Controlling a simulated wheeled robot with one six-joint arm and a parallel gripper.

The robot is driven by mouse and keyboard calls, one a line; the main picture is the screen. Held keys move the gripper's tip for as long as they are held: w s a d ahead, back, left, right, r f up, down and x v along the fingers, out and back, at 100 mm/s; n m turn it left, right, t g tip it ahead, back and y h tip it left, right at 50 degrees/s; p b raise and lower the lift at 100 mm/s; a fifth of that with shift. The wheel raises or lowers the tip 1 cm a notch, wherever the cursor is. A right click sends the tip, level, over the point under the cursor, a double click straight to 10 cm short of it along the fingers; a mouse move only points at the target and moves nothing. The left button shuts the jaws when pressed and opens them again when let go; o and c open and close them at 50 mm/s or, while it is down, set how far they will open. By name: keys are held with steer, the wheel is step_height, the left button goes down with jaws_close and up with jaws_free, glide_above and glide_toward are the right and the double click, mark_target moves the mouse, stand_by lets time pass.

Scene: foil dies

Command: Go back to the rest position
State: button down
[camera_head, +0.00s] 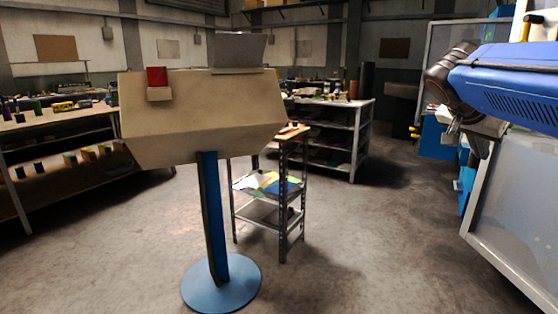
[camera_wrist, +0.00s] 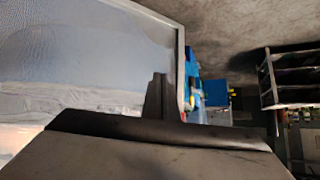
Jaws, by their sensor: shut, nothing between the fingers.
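My gripper (camera_wrist: 155,92) shows in the wrist view as a dark body with its fingers together and nothing between them. In the head view my blue arm enters from the right edge, and its dark wrist and gripper (camera_head: 472,148) hang at the right, beside a white-framed panel (camera_head: 515,205). The fingers are small and dim there. The wrist view shows the pale panel (camera_wrist: 80,50) and its frame behind the fingers; I cannot tell how far apart they are.
A beige console (camera_head: 200,110) on a blue post, bearing a red block (camera_head: 156,76), stands left of centre. Behind it are a small metal shelf cart (camera_head: 262,215) and a workbench (camera_head: 335,103). Another bench (camera_head: 50,122) is at the left. Bare floor (camera_head: 390,240) lies between cart and panel.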

steer(key=s+a+f+n+y, duration=0.2)
steer(key=s+a+f+n, duration=0.2)
steer(key=f, duration=0.5)
steer(key=s+a+f+n+y, duration=0.3)
steer(key=s+a+f+n, duration=0.1)
steer(key=s+a+f, duration=0.4)
steer(key=s+a+f+n+y, duration=0.3)
steer(key=s+a+f+n, duration=0.2)
steer(key=s+f, duration=0.4)
step_height(320, 180, down, 3)
steer(key=shift+s+a+r, duration=0.15)
steer(key=shift+s+a, duration=0.1)
steer(key=shift+a, duration=0.45)
